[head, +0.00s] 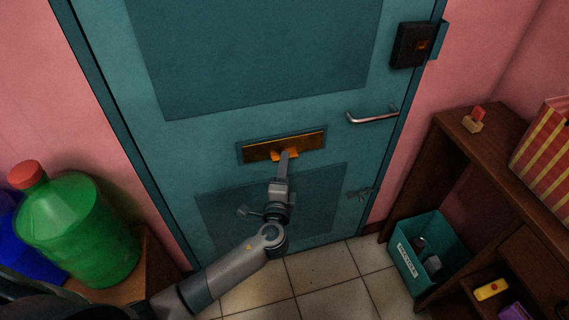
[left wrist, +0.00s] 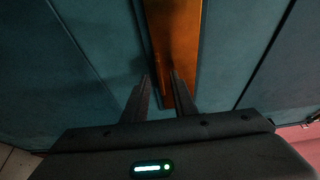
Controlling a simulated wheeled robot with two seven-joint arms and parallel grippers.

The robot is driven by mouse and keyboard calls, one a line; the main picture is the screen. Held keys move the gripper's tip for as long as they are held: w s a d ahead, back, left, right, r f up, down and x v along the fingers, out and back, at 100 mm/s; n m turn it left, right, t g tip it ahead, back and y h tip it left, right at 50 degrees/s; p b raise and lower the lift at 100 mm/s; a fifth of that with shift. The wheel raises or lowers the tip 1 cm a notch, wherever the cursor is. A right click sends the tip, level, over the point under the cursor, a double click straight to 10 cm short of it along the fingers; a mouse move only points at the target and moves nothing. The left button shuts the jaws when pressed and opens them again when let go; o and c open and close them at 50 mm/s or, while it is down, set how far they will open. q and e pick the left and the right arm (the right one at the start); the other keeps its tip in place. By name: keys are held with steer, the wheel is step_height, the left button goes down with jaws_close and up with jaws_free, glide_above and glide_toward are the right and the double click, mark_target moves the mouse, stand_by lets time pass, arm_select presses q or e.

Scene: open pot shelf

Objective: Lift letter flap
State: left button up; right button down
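The letter flap (head: 305,141) is a brass-orange strip in a teal frame, in the middle of the teal door (head: 215,125). It looks closed or nearly so. A brighter orange part (head: 279,157) shows at its lower edge, beside my gripper's tip. My left gripper (head: 287,153) reaches up to this lower edge. My right gripper is not in view.
A metal door handle (head: 372,117) and a dark lock box (head: 412,45) are on the door's right side. A green bottle (head: 80,228) stands at left. At right are a wooden shelf (head: 480,150) and a teal bin (head: 445,232). Tiled floor (head: 325,268) lies open below the door.

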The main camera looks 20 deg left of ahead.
arm_select(q)
steer(key=shift+w, duration=0.15)
jaws_close()
steer(key=shift+f, duration=0.1)
stand_by(1.4)
